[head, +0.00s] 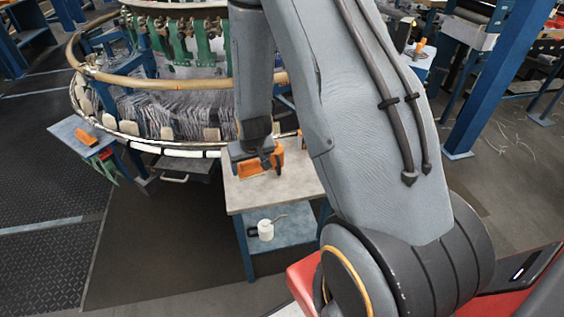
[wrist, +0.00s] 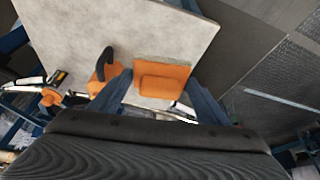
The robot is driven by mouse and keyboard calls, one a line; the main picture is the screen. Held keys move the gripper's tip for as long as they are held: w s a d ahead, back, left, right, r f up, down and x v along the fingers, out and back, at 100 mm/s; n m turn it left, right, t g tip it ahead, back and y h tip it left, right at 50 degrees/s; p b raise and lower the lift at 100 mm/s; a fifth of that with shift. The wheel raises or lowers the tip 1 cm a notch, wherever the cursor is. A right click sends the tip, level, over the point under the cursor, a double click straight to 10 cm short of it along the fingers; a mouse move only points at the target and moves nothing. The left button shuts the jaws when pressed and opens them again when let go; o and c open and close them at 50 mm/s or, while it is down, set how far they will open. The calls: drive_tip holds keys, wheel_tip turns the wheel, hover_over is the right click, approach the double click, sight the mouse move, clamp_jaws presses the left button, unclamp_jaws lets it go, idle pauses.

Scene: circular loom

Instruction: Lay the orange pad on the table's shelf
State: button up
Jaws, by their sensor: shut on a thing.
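The orange pad (wrist: 163,82) is a flat block with a raised part, between my gripper's two blue fingers (wrist: 160,88) in the wrist view. My gripper (head: 264,163) is shut on it. In the head view the pad (head: 250,169) is at the far left part of the table's grey top (head: 272,193); whether it touches the top is unclear. The table's blue-grey shelf (head: 288,232) is below the top, partly hidden by the top and my arm.
An orange tool with a black handle (wrist: 104,72) is close beside the pad. The round loom (head: 180,145) stands behind the table. Floor left of the table is clear.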

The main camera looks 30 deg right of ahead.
drive_tip(key=shift+w+d+r+m+p, duration=0.9)
drive_tip(key=shift+w+d+r+p, duration=1)
drive_tip(key=shift+w+r+p, duration=1.8)
drive_tip(key=shift+h, duration=0.3)
drive_tip(key=f+b, duration=0.3)
drive_tip(key=f, duration=0.1)
drive_tip(key=f+b, duration=0.7)
drive_tip(key=f, duration=0.1)
drive_tip(key=shift+s, duration=0.4)
drive_tip(key=shift+f, duration=2.55)
drive_tip(key=shift+f, duration=0.2)
drive_tip(key=o, duration=1.1)
drive_tip(key=shift+r, duration=0.1)
